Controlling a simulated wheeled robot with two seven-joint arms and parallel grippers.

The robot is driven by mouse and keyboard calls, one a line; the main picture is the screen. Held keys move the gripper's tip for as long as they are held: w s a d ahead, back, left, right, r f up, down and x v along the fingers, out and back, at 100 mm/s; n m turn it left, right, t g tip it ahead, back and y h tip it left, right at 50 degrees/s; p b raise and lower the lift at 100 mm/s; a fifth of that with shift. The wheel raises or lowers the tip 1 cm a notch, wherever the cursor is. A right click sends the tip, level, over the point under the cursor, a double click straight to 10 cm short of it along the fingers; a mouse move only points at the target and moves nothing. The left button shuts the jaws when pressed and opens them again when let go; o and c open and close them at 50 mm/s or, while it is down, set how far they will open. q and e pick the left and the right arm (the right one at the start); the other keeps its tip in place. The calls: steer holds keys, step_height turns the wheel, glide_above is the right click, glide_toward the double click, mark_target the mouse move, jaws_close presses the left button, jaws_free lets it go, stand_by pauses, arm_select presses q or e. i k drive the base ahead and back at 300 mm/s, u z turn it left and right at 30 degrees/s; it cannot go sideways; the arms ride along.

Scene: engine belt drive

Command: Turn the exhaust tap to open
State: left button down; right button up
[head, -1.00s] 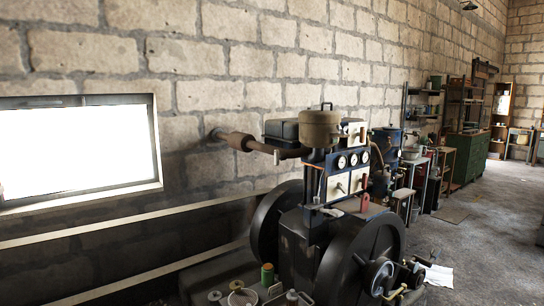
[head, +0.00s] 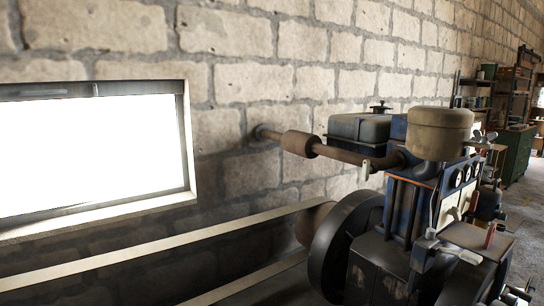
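The brown exhaust pipe (head: 345,154) runs from the wall on the left, through a thicker rusty silencer (head: 300,144), to the engine (head: 395,200) on the right. A small pale lever (head: 366,170) hangs down below the pipe near the engine; it looks like the exhaust tap's handle. It is too small to tell its exact setting. Neither of my grippers is in the head view, and nothing is seen touching the lever.
A large dark flywheel (head: 340,245) stands at the engine's near left side. Two pale belt runs cross the lower left, the upper one (head: 150,240) below the bright window (head: 90,150). A dark tank (head: 360,130) sits behind the pipe. Shelves (head: 475,85) stand far right.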

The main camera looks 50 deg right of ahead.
mark_target(366, 169)
steer(key=z, duration=0.2)
steer(key=i, duration=1.65)
steer(key=z, duration=1.75)
steer(key=i, duration=0.65)
steer(key=z, duration=0.6)
